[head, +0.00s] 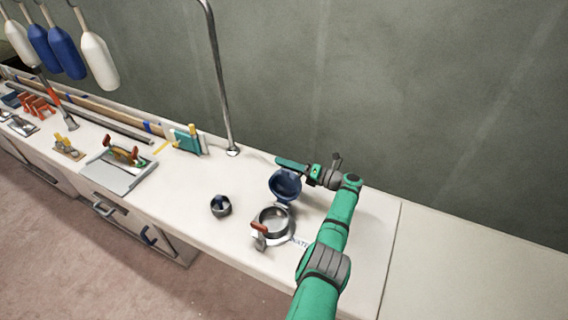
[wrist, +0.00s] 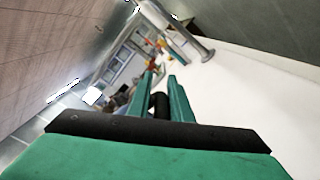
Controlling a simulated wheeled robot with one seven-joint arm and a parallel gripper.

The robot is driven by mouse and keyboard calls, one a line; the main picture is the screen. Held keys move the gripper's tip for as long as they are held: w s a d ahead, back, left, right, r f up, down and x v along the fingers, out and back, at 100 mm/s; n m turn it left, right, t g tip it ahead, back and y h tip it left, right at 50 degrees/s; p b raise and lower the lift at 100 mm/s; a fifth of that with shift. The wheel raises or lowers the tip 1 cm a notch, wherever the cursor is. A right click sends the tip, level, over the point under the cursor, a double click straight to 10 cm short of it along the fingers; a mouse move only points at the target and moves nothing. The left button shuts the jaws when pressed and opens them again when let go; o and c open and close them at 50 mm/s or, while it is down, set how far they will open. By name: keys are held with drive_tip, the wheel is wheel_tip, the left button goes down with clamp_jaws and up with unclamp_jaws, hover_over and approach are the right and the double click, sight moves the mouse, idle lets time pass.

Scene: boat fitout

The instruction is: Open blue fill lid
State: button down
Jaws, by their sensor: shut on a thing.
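The blue fill lid (head: 285,184) stands raised on its hinge at the back of the round metal fill neck (head: 276,222), its hollow inner side facing the camera. The neck's opening is uncovered. My gripper (head: 291,164) is at the upper edge of the lid, on its wall side. In the wrist view, its green fingers (wrist: 163,92) are shut on a dark rounded piece (wrist: 159,104), which appears to be part of the lid. The lid's outer face is hidden in both views.
A small dark round fitting (head: 220,206) sits left of the neck. An orange-handled piece (head: 259,228) is at the neck's front. A metal pole (head: 222,90) rises behind. Tools crowd the counter's left; the right counter (head: 470,255) is clear.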

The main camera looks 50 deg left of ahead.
drive_tip(key=shift+s+d+f, duration=0.15)
drive_tip(key=shift+s+f, duration=0.25)
drive_tip(key=shift+f, duration=0.35)
drive_tip(key=c, duration=1.7)
unclamp_jaws()
drive_tip(key=shift+c, duration=0.2)
drive_tip(key=v, duration=1.1)
drive_tip(key=shift+r, duration=0.2)
drive_tip(key=shift+w, duration=0.15)
